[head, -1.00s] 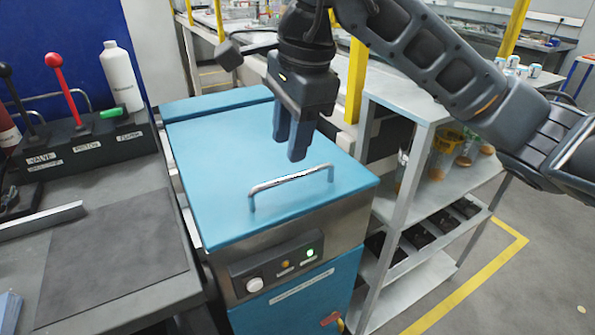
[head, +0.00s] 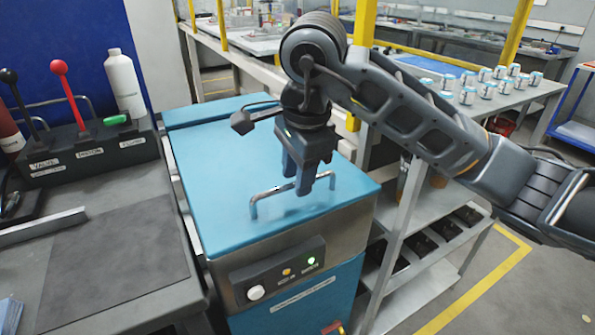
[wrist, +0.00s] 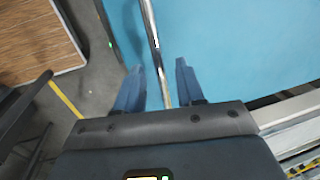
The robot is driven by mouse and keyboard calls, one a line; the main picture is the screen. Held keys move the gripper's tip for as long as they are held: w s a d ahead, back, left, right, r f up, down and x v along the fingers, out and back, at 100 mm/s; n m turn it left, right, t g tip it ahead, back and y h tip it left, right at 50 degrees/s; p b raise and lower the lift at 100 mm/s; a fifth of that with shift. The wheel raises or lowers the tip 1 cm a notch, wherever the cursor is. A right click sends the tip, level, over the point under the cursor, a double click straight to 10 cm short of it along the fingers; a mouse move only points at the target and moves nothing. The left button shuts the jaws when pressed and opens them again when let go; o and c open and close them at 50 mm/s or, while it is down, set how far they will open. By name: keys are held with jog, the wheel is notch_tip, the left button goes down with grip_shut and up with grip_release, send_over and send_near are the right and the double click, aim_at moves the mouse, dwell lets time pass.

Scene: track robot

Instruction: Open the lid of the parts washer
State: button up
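The parts washer has a blue lid (head: 225,165), which lies closed on its steel body. A bent metal handle (head: 268,193) stands near the lid's front edge. My gripper (head: 316,187) points down over the right half of the handle and hides part of it. In the wrist view, my gripper (wrist: 157,85) is open, with the handle bar (wrist: 151,40) running lengthwise between its two blue fingers. A gap shows on both sides of the bar. From these views I cannot tell exactly how far down the fingers reach around it.
A lever box (head: 85,150) with red and black levers and a white bottle (head: 125,85) stand on the left bench. A grey shelf rack (head: 420,230) with a yellow post is close on the right. Several cans (head: 487,88) stand on the bench behind.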

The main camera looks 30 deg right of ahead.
grip_shut()
dwell(0.6)
